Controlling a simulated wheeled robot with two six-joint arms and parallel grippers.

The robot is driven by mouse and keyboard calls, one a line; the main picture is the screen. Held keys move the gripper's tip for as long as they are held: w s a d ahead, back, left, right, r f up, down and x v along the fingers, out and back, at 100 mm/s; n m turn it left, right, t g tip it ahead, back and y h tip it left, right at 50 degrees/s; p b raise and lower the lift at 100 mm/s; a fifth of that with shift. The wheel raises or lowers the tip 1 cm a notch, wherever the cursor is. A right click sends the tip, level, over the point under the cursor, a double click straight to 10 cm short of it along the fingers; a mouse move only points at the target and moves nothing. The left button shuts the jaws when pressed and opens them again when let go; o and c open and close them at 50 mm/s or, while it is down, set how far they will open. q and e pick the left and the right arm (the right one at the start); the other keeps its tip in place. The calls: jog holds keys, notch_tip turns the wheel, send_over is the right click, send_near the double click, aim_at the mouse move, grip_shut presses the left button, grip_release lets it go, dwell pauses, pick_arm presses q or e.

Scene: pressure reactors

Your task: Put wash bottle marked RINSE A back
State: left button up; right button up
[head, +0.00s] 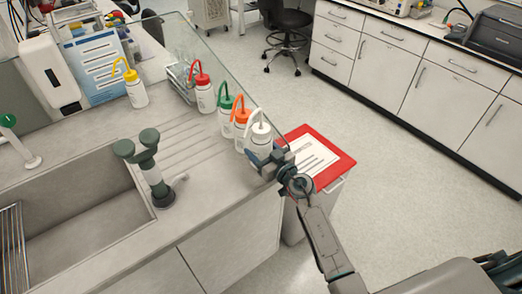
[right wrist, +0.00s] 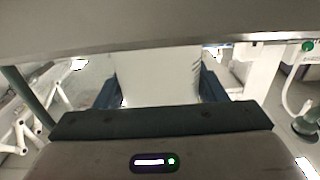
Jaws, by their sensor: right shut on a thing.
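My right gripper (head: 268,163) is shut on a white wash bottle (head: 260,137) with a white cap and bent spout, at the front right corner of the counter. In the right wrist view the pale bottle body (right wrist: 157,75) sits between the two blue fingers. Beside it stand an orange-capped bottle (head: 239,121), a green-capped bottle (head: 226,119) and a red-capped bottle (head: 205,97). A yellow-capped bottle (head: 137,93) stands farther left. The labels are too small to read. I cannot tell whether the held bottle touches the counter. My left gripper is out of view.
A clear glass panel (head: 215,53) runs near the bottles. The sink (head: 75,240) and a dark green tap fixture (head: 152,170) are to the left, with a ribbed drainer (head: 180,143) between. A red-topped bin (head: 338,160) stands beyond the counter's right edge.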

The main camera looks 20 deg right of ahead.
jog(key=shift+f, duration=0.1)
jog(key=o, duration=0.7)
jog(key=shift+o, duration=0.2)
jog(key=shift+s, duration=0.1)
jog(key=v, duration=1.2)
